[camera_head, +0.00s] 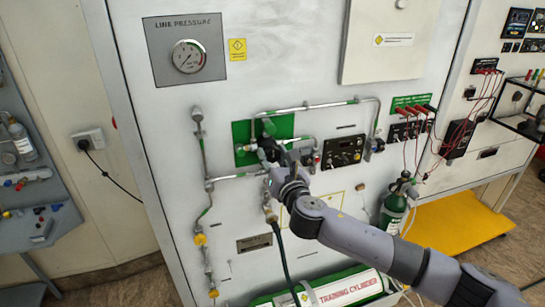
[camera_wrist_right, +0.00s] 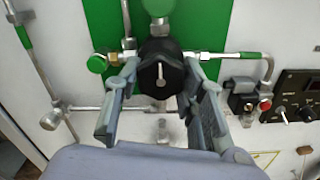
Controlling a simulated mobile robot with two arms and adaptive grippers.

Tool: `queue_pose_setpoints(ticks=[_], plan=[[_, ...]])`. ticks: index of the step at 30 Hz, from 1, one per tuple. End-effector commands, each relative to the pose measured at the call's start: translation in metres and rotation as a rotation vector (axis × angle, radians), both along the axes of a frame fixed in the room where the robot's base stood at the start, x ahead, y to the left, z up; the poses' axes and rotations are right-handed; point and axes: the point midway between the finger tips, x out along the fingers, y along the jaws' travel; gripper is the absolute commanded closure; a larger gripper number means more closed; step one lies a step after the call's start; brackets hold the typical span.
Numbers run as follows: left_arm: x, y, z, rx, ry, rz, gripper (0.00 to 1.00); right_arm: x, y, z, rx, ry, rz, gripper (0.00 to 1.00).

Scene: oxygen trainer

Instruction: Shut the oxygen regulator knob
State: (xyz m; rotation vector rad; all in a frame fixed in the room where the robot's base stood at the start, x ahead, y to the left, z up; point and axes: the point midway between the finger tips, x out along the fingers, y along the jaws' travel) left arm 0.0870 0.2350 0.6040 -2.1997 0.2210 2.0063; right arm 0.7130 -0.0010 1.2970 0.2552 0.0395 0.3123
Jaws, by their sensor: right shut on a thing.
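The oxygen regulator knob (camera_wrist_right: 160,72) is black and round with a pale pointer mark on its face. It sits in front of a green backing plate (camera_head: 284,126) on the white panel. My right gripper (camera_wrist_right: 160,82) reaches up to the knob and is shut on it, one finger on each side, in the right wrist view. In the head view my right gripper (camera_head: 284,155) covers much of the knob. The pointer looks nearly vertical in the wrist view. My left gripper does not show in either view.
Metal pipes (camera_head: 318,106) run around the knob. A pressure gauge (camera_head: 188,56) is at the upper left. A black control box (camera_head: 342,151) is to the right. A green cylinder (camera_head: 394,208) stands lower right, and a training cylinder (camera_head: 345,292) lies below. Red cables hang at the right.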

Motion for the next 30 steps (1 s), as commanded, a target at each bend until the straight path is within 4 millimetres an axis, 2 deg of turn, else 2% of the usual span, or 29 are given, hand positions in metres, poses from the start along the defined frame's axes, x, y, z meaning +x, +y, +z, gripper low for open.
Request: queue_pose_setpoints(ticks=[14, 15, 23, 30], plan=[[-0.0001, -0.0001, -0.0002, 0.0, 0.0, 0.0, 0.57, -0.0008, 0.0002, -0.0043, -0.015, 0.003, 0.001, 0.92], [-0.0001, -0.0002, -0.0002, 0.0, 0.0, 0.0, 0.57, -0.0008, 0.0002, -0.0043, -0.015, 0.003, 0.001, 0.61], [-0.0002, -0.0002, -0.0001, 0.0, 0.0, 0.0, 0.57, -0.0003, 0.0, -0.002, -0.011, 0.0, 0.0, 0.44], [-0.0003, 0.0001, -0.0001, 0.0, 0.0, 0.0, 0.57, -0.0002, 0.0001, -0.001, -0.011, -0.002, 0.0, 0.43]])
